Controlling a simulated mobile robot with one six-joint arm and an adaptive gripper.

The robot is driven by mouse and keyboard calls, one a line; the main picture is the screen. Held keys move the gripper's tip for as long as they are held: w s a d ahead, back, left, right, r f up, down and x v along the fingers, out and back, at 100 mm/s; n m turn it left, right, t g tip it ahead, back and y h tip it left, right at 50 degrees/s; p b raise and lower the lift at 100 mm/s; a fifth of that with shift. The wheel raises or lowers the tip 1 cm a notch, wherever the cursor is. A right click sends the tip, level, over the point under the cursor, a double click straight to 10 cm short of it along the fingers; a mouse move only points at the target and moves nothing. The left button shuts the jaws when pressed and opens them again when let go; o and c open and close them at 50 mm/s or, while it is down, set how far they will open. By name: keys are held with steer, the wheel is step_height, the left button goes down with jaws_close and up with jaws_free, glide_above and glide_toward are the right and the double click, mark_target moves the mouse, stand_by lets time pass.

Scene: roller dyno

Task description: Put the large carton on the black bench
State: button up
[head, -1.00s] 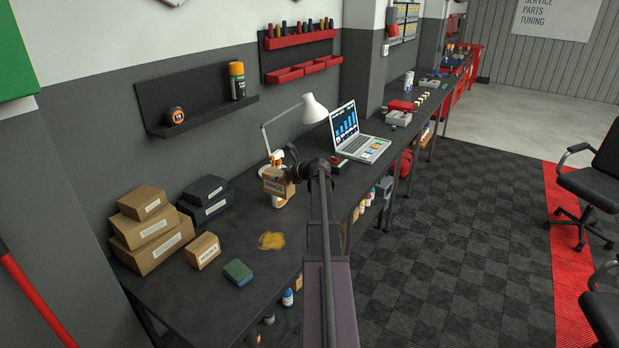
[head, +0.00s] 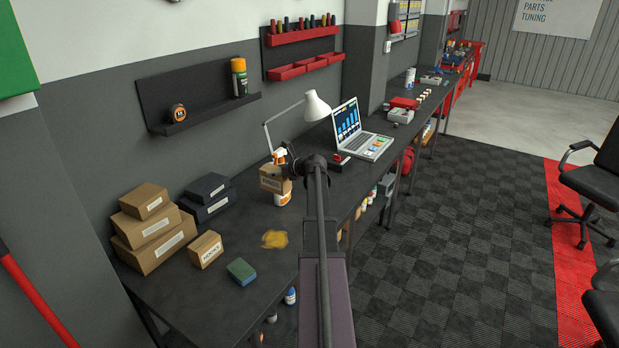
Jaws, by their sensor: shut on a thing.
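A brown carton (head: 271,183) is held at the end of my arm, over the black bench (head: 205,302). My gripper (head: 288,174) is shut on its right side, and the dark wrist partly hides the grip. The carton covers the middle of a white and orange spray bottle (head: 281,156). I cannot tell the exact gap between the carton and the bench top. Several other brown cartons are stacked at the bench's left end, the widest (head: 156,248) at the bottom. A small carton labelled HOOKS (head: 206,250) stands beside them.
Two dark boxes (head: 206,208) stand beside the stack. A green sponge (head: 241,271) and a yellow spill (head: 274,240) lie on the bench front. A white lamp (head: 316,106) and a laptop (head: 352,133) stand beyond the held carton. Dark floor (head: 450,240) to the right is open.

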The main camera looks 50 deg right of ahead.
steer(key=w+a+f+b, duration=0.4)
steer(key=w, duration=0.3)
steer(key=w+a+f+b, duration=0.3)
steer(key=w+f+b, duration=0.1)
steer(key=w, duration=0.4)
steer(key=shift+w+a+f, duration=0.25)
steer(key=shift+a+f, duration=0.15)
steer(key=shift+f+b, duration=0.15)
steer(key=shift+b, duration=0.2)
step_height(320, 180, down, 6)
steer(key=b, duration=0.6)
steer(key=shift+f, duration=0.15)
steer(key=shift+f+b, duration=1.75)
steer(key=shift+b, duration=0.2)
steer(key=o, duration=1.1)
steer(key=shift+f, duration=0.1)
